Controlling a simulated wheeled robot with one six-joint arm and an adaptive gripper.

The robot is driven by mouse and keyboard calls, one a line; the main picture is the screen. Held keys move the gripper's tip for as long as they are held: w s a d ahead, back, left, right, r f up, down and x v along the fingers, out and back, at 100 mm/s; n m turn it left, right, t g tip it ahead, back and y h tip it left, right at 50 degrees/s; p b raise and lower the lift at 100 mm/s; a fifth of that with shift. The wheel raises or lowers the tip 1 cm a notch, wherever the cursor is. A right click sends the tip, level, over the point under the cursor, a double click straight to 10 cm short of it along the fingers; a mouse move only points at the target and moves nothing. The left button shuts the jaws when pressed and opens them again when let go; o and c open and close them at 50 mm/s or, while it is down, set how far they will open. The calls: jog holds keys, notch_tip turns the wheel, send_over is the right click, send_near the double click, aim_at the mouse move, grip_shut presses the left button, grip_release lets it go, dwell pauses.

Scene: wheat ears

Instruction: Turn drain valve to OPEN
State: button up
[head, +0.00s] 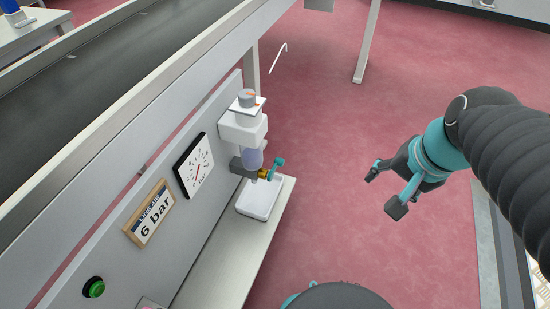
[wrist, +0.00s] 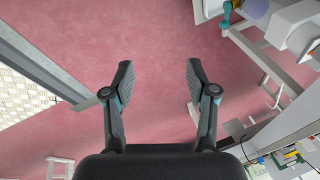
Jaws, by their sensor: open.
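The drain valve (head: 277,168) has a teal handle on a brass fitting, below the bluish bowl (head: 252,156) of a white filter unit (head: 243,125) on the grey panel. In the wrist view, the teal handle (wrist: 228,14) shows at the top right, partly cut by the frame edge. I cannot read any OPEN marking. My gripper (head: 384,190) is open and empty, to the right of the valve and well apart from it, over the red floor. In the wrist view, my gripper (wrist: 159,75) has its two fingers spread, with only floor between them.
A white tray (head: 270,205) sits on a narrow shelf (head: 213,273) below the valve. A gauge (head: 194,166), a "LINE AIR 6 bar" sign (head: 150,213) and a green button (head: 94,287) are on the panel. A conveyor (head: 90,85) runs behind. Open floor lies between gripper and valve.

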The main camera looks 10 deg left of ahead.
jog(key=w+a+f+m+g+y, duration=0.3)
jog(key=w+a+f+m+y, duration=0.3)
jog(key=w+m, duration=0.35)
jog(key=w+a+f+m+g+y, duration=0.3)
jog(key=w+a+f+m, duration=0.45)
jog(key=m, duration=0.35)
jog(key=w+a+f+m+t+y, duration=0.1)
jog(key=w+f+m+t+y, duration=0.1)
jog(key=w+f+m, duration=0.4)
jog(key=w+f+m+t+y+b, duration=0.1)
jog(key=w+f+m+t+y, duration=0.15)
jog(key=f+m, duration=0.6)
jog(key=w+a+f+m+t+y, duration=0.1)
jog(key=w+f+m+y, duration=0.15)
jog(key=f+m, duration=0.5)
jog(key=w+a, duration=0.2)
jog(key=a, duration=1.1)
jog(key=shift+w+f+n, duration=0.2)
jog(key=shift+f+n, duration=0.1)
jog(key=shift+n, duration=0.15)
grip_shut()
